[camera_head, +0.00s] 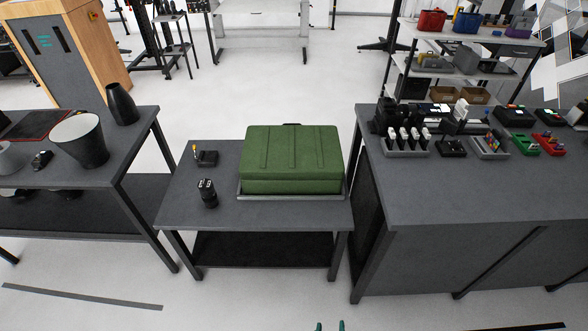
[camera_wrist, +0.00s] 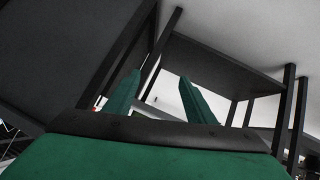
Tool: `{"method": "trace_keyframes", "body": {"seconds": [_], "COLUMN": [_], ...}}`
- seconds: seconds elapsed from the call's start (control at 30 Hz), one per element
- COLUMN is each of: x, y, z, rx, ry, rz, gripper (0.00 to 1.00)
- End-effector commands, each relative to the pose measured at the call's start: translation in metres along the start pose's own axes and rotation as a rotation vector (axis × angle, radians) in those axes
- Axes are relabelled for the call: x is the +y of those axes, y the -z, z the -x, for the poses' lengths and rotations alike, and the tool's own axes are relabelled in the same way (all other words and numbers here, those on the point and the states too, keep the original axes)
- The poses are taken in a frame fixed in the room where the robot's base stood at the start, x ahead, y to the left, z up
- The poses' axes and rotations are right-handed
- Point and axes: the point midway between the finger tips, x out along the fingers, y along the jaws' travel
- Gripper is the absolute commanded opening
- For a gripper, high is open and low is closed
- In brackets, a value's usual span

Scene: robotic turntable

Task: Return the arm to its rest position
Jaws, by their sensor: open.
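My gripper (camera_head: 331,325) shows only as two green fingertips at the bottom edge of the head view, low in front of the tables. In the wrist view my gripper (camera_wrist: 160,92) shows two green fingers standing apart, with nothing between them. The gripper is open and empty. The rest of my arm is out of the head view.
A low middle table (camera_head: 262,214) carries a green case (camera_head: 290,158), a small black device (camera_head: 208,194) and another small item (camera_head: 206,157). A left table (camera_head: 120,166) and a right workbench (camera_head: 470,205) flank it. The floor in front (camera_head: 240,300) is clear.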

Motion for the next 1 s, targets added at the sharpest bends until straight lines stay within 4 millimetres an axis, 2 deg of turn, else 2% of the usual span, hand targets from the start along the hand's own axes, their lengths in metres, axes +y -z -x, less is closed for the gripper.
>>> {"method": "trace_keyframes", "body": {"seconds": [0.03, 0.27, 0.43, 0.6, 0.7, 0.8, 0.9, 1.0], "x": [-0.004, -0.023, -0.033, -0.035, -0.033, -0.031, -0.029, -0.028], "y": [-0.003, 0.013, 0.035, 0.067, 0.085, 0.099, 0.108, 0.111], "z": [0.021, 0.111, 0.181, 0.249, 0.281, 0.303, 0.316, 0.320], "rx": [0.024, 0.165, 0.265, 0.361, 0.406, 0.439, 0.459, 0.467], "ry": [0.014, 0.074, 0.112, 0.136, 0.141, 0.142, 0.141, 0.141], "rz": [-0.004, -0.050, -0.107, -0.181, -0.220, -0.253, -0.271, -0.278], "gripper": [0.50, 0.50, 0.50, 0.50, 0.50, 0.50, 0.50, 0.50]}}
